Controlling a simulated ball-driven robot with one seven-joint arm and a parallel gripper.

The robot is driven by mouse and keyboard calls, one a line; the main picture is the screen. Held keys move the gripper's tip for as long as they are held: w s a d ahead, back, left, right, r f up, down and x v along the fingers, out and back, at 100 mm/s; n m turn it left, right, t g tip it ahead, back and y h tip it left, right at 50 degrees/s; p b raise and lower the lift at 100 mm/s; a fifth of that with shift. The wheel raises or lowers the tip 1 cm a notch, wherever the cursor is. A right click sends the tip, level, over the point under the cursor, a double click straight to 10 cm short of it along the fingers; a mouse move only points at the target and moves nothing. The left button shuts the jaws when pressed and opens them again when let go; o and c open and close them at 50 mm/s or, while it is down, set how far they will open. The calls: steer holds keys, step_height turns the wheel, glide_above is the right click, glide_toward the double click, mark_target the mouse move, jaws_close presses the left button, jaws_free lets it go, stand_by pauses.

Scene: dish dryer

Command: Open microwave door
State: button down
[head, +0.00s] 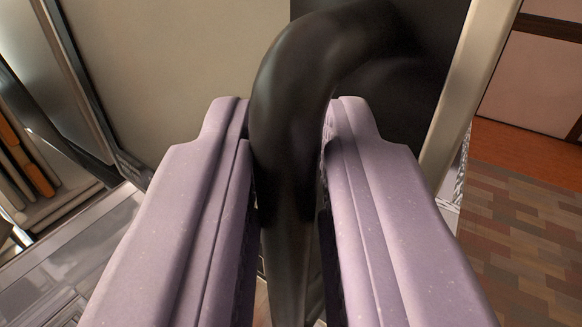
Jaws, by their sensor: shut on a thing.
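My gripper (288,165), with two purple-grey fingers, fills the lower middle of the head view. It is shut on a dark, glossy curved handle (290,85). The handle's upper end bends right and meets a dark panel (425,85). Its lower part runs down between the fingers, partly hidden by them. The panel appears to be part of the microwave door, with a pale edge (468,85) on its right side. The full outline of the microwave is out of view, and I cannot tell how far the door stands open.
A beige surface (185,60) lies behind the handle. At left is an open-looking compartment with orange and pale items (30,165), beside a grey glossy surface (60,250). At right, a patterned brown floor (525,215) is clear.

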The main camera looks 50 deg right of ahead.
steer(key=shift+w+r, duration=0.1)
steer(key=shift+r, duration=0.05)
steer(key=c, duration=1.3)
jaws_free()
steer(key=shift+o, duration=0.6)
steer(key=shift+w+d, duration=0.1)
steer(key=shift+w, duration=0.1)
steer(key=shift+s, duration=0.2)
steer(key=v, duration=0.8)
